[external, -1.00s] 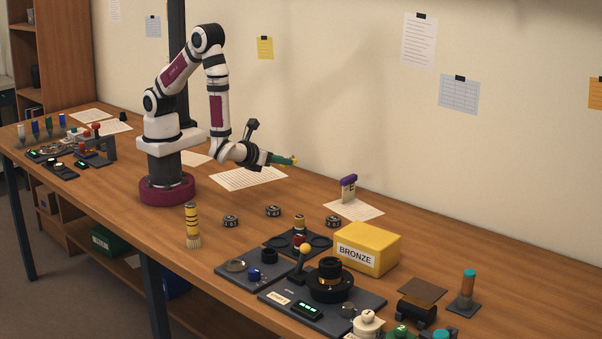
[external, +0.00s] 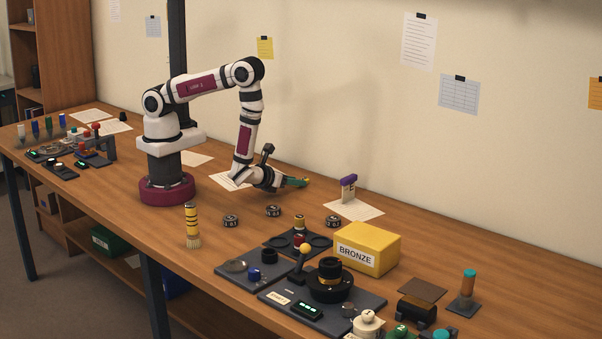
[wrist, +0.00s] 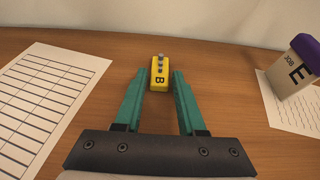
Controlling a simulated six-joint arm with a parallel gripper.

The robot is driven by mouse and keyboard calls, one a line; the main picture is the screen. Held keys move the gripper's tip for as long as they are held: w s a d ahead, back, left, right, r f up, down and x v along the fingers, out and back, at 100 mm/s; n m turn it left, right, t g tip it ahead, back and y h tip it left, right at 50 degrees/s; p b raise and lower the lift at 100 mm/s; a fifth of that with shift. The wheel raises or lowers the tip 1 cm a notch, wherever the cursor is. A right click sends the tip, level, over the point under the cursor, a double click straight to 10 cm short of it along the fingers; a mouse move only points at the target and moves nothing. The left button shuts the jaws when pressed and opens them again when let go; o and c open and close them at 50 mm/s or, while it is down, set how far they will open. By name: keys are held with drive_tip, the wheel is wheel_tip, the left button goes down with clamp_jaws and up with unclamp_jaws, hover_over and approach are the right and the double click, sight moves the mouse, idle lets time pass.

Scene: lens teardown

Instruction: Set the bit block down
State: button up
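The bit block is a small yellow block (wrist: 159,78) marked B, with grey bits on top. It stands upright on the wooden table in the wrist view, between the fingertips of my gripper (wrist: 160,80). The teal fingers are spread, with a narrow gap showing on each side of the block, so they are around it and do not appear to grip it. In the external view my gripper (external: 306,182) is low over the table behind the black dials, and only a speck of the yellow block shows at its tips.
A purple-topped holder marked E (wrist: 296,70) stands on paper to the right. A printed sheet (wrist: 45,95) lies to the left. Several black dials (external: 273,211) and a yellow BRONZE box (external: 367,248) are nearer the camera. The wall is close behind.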

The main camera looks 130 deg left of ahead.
drive_tip(key=shift+o, duration=1.1)
drive_tip(key=shift+r, duration=0.1)
drive_tip(key=v, duration=1.2)
drive_tip(key=s+d+r+n+g+h, duration=0.2)
drive_tip(key=s+r+n, duration=0.15)
drive_tip(key=r, duration=0.35)
drive_tip(key=s+d+r+n+g+h, duration=0.1)
drive_tip(key=s+r+n+g+h, duration=0.15)
drive_tip(key=r+n, duration=0.3)
drive_tip(key=s+d+r+n+t+h, duration=0.3)
drive_tip(key=d+h, duration=0.4)
drive_tip(key=d, duration=0.4)
wheel_tip(320, 180, up, 2)
drive_tip(key=shift+s+d+r+t, duration=0.1)
drive_tip(key=shift+s+d+t, duration=0.45)
drive_tip(key=shift+s, duration=0.55)
drive_tip(key=shift+o, duration=0.2)
drive_tip(key=shift+a, duration=0.15)
